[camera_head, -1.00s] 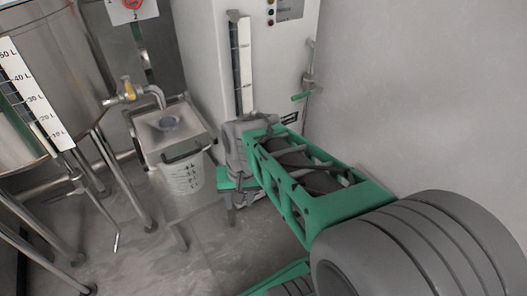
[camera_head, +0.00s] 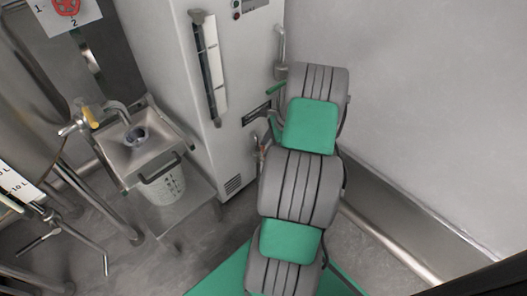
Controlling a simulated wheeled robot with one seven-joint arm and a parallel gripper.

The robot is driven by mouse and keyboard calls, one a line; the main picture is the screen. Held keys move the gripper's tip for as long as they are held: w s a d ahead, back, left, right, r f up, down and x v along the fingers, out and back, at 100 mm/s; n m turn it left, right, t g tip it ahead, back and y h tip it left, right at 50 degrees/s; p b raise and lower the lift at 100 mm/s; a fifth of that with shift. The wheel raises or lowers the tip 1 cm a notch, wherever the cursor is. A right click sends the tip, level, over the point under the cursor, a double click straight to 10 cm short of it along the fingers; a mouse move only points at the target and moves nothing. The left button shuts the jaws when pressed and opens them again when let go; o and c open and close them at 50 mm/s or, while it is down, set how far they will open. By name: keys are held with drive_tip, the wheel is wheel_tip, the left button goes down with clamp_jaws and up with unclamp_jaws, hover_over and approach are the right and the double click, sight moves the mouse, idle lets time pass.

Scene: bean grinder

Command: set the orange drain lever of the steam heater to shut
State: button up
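The steam heater is the tall white cabinet (camera_head: 232,130) in the middle of the head view. A small fitting with a faint brownish-orange tint (camera_head: 263,144) shows low at its right edge, beside my arm. It may be the drain lever, but it is too small and partly covered to tell its position. A green lever (camera_head: 277,90) sits higher on the cabinet's right side. My grey and green arm rises in front of that side and covers part of it. My gripper cannot be made out; the arm's links hide that area.
A steel sink (camera_head: 128,160) with a white bucket (camera_head: 163,187) stands left of the heater. A steel tank on legs (camera_head: 22,95) is at far left. A plain wall (camera_head: 430,110) closes the right side. Some floor (camera_head: 372,238) is bare at lower right.

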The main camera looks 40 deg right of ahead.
sight(263, 151)
drive_tip(key=x, duration=0.3)
drive_tip(key=shift+f+b, duration=0.15)
drive_tip(key=shift+b, duration=0.2)
clamp_jaws()
idle(1.0)
